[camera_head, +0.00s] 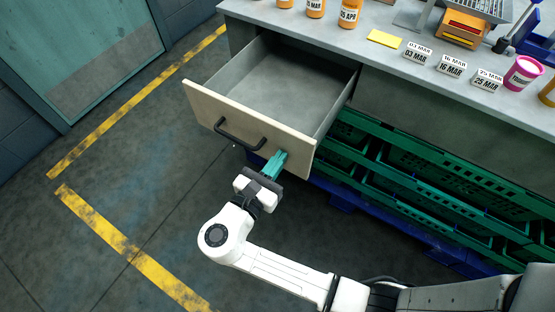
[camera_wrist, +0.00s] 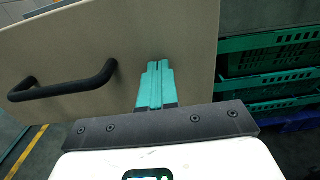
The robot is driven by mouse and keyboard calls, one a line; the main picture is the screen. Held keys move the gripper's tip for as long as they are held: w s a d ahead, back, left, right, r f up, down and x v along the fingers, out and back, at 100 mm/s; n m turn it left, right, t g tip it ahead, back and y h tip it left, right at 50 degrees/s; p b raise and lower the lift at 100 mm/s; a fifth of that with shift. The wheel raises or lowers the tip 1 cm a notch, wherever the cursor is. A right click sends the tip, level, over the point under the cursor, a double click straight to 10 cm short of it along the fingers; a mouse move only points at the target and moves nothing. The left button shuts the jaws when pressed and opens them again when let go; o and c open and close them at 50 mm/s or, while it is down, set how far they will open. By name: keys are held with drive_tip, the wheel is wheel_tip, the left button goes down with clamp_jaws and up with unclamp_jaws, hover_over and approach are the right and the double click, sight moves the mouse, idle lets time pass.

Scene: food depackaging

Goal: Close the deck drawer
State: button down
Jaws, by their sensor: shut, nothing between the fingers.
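The deck drawer (camera_head: 270,125) is pulled out from under the grey counter, and it looks empty inside. Its pale front panel has a dark bar handle (camera_head: 238,136) left of its middle. The handle also shows at the left in the wrist view (camera_wrist: 64,88). My gripper (camera_head: 278,158) has its teal fingers shut with nothing between them. The fingertips (camera_wrist: 158,66) point at the front panel, right of the handle. They are at or very near the panel; I cannot tell whether they touch it.
Green crates (camera_head: 420,165) stand on a blue pallet (camera_head: 345,197) under the counter, right of the drawer. The counter top (camera_head: 370,62) holds orange bottles, date cards (camera_head: 450,66), a yellow note and a pink tub (camera_head: 522,73). The floor at left is clear, with yellow lines.

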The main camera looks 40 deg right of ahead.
drive_tip(key=x, duration=1.4)
drive_tip(key=p+x, duration=0.1)
drive_tip(key=x, duration=1.3)
drive_tip(key=shift+s+f, duration=0.1)
drive_tip(key=shift+f, duration=0.1)
drive_tip(key=shift+w+d+r, duration=0.1)
drive_tip(key=shift+w+d, duration=0.1)
drive_tip(key=shift+d, duration=0.3)
drive_tip(key=shift+r, duration=0.1)
drive_tip(key=shift+d, duration=0.1)
